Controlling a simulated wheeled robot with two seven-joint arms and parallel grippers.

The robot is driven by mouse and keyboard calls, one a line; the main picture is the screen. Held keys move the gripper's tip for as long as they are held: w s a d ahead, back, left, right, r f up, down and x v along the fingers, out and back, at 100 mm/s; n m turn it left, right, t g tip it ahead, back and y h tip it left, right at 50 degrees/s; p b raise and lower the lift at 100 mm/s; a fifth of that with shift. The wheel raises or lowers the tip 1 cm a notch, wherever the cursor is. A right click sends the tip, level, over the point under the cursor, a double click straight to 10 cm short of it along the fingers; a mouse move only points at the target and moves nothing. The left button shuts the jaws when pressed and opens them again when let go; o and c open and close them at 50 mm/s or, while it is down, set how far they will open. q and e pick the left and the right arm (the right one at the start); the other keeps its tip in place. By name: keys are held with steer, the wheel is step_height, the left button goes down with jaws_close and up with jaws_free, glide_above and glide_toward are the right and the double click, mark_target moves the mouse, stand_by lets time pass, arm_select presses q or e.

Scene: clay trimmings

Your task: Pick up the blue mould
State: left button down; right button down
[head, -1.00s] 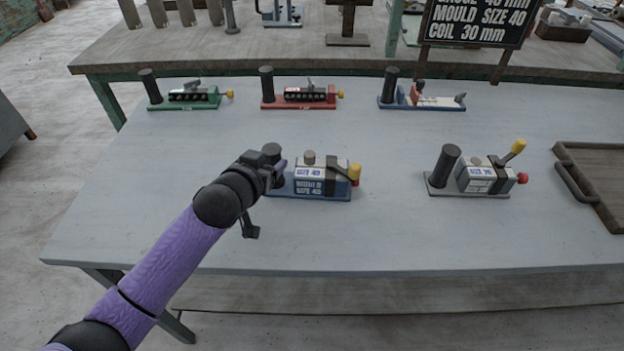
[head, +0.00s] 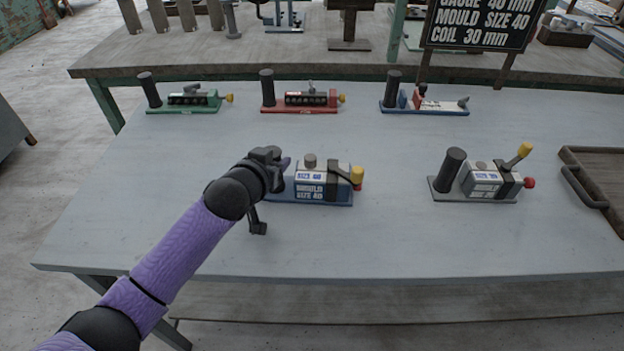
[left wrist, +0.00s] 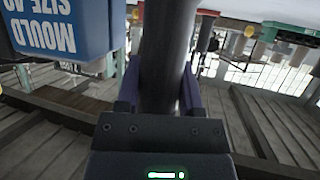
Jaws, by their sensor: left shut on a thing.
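The blue mould (head: 325,190), marked "MOULD SIZE 40", has a blue base, a black strap and a yellow lever at its right end. It looks level on the grey table (head: 220,245). My left gripper (head: 277,168) is at its left end and hides its upright handle in the head view. In the left wrist view the fingers (left wrist: 158,95) are shut on the dark round handle (left wrist: 166,50), with the blue mould body (left wrist: 60,35) beside it at upper left. My right gripper is not in view.
A similar grey mould (head: 485,182) stands to the right, beside a wooden tray (head: 583,190). Behind stand a green device (head: 185,103), a red one (head: 300,103) and a blue-based one (head: 425,106). A black sign (head: 480,22) stands behind them. The front left of the table is clear.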

mark_target(271, 147)
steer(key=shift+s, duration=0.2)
